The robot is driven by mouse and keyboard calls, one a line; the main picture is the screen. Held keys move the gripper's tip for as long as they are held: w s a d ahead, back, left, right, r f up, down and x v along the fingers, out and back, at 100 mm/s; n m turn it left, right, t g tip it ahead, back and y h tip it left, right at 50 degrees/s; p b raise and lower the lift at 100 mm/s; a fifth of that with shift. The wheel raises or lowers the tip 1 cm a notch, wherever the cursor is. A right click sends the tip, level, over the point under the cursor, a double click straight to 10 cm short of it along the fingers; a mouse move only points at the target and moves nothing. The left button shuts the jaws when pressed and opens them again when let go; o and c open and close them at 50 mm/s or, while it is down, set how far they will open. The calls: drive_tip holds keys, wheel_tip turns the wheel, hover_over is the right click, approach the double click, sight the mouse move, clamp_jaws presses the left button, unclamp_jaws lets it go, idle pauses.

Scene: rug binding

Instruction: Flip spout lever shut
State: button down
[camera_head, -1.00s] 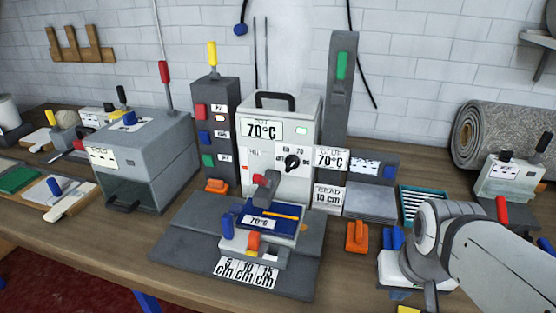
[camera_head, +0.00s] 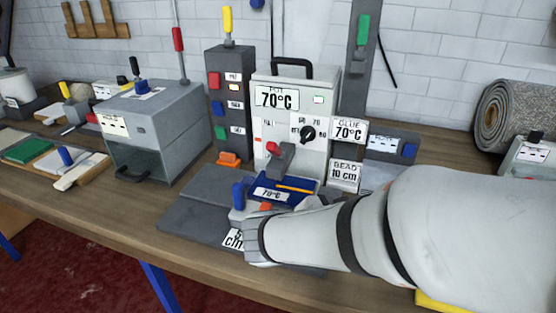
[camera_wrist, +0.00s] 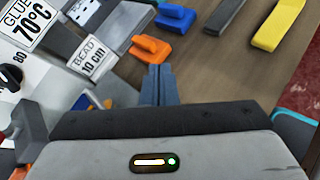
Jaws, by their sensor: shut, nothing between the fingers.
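The glue pot (camera_head: 290,95) is a white box with a black handle and a 70°C label. Its spout lever (camera_head: 282,157), a grey arm with a red tip, sticks out and up from the front, above a blue tray (camera_head: 283,190). In the wrist view a grey and red lever part (camera_wrist: 28,125) shows at the left edge. My gripper (camera_wrist: 158,72) is shut and empty, its fingertips near an orange block (camera_wrist: 152,48) in that view and apart from the lever.
A Glue 70°C sign (camera_head: 349,130) and a Bead 10 cm sign (camera_head: 345,173) stand right of the pot. A rug roll (camera_head: 515,105) lies at the back right.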

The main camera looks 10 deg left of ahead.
drive_tip(key=s+a+n+t+y+b, duration=0.1)
drive_tip(key=a+n+t+y, duration=0.2)
drive_tip(key=a+n, duration=0.3)
drive_tip(key=s+a+r+n+t+y, duration=0.1)
drive_tip(key=a+n+t, duration=0.4)
drive_tip(key=a, duration=0.9)
drive_tip(key=s+n+y, duration=0.1)
drive_tip(key=y, duration=0.1)
drive_tip(key=shift+r+y+b, duration=0.3)
drive_tip(key=shift+y+b, duration=0.05)
drive_tip(key=shift+y, duration=0.05)
approach(272, 154)
drive_tip(key=f, duration=0.1)
drive_tip(key=w+f, duration=0.2)
drive_tip(key=shift+d, duration=0.25)
drive_tip(key=w+r, duration=0.1)
drive_tip(key=w+r+p, duration=0.1)
drive_tip(key=shift+w+d+r, duration=0.1)
drive_tip(key=shift+w+r, duration=0.05)
drive_tip(key=shift+w, duration=0.25)
drive_tip(key=shift+w+r, duration=0.3)
drive_tip(key=shift+w, duration=0.1)
